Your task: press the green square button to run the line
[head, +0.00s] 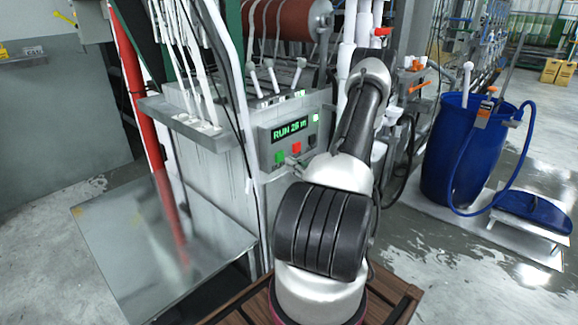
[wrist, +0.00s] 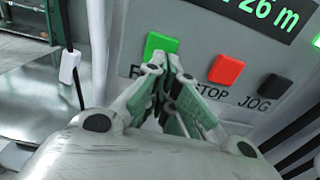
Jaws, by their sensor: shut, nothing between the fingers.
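The green square button (wrist: 160,45) is on a grey control panel (head: 267,153), above a partly covered label; it also shows in the head view (head: 279,157). My gripper (wrist: 167,62) is shut and empty, its fingertips together at the lower right edge of the green button. They overlap it slightly in the wrist view; I cannot tell whether they touch it. In the head view my arm hides most of the gripper. The panel's display (head: 290,130) reads "RUN 26 m" in green.
A red button (wrist: 226,70) marked STOP and a black button (wrist: 273,86) marked JOG sit to the right of the green one. A metal table (head: 150,235) stands at left, a blue barrel (head: 455,150) at right.

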